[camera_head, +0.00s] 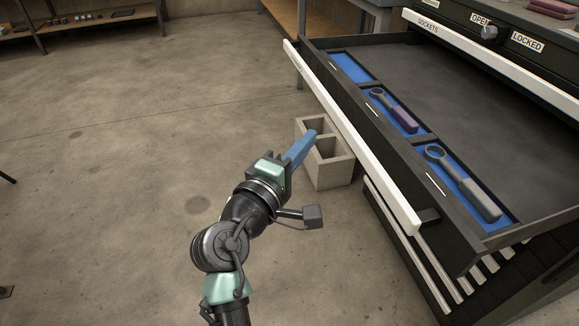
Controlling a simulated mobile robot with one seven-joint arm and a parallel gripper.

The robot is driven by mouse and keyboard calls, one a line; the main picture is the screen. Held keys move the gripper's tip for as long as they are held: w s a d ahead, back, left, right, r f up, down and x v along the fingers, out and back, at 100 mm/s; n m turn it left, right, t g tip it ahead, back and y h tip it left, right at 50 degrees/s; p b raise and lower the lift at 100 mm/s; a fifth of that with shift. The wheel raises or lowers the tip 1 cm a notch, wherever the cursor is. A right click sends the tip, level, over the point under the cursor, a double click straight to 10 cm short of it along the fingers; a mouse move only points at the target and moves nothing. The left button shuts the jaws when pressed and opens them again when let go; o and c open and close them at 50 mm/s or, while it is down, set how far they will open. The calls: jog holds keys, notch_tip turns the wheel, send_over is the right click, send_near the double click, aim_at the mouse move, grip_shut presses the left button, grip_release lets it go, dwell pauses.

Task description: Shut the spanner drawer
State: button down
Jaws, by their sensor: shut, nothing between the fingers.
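The spanner drawer (405,186) is pulled far out of a dark tool cabinet at the right. It has a long white front edge (345,125) and blue-lined compartments along its front side. A purple-handled spanner (400,114) lies in the middle compartment and a grey spanner (470,190) in the nearer one. The farther compartment (351,67) looks empty. My gripper (303,147), with blue fingers, is shut and empty. In the picture it is left of the drawer's white edge and appears apart from it, over a concrete block.
The hollow concrete block (330,170) stands on the floor near the drawer. Another drawer labelled SOCKETS (470,40) and a knob between OPEN and LOCKED (489,32) are above. Shelving (85,22) stands at the back left. The floor (130,150) at left is mostly clear.

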jog(key=d, duration=0.2)
jog(key=w+d, duration=0.1)
jog(key=shift+w+d+b, duration=0.1)
jog(key=shift+d+b, duration=0.2)
jog(key=shift+d, duration=0.05)
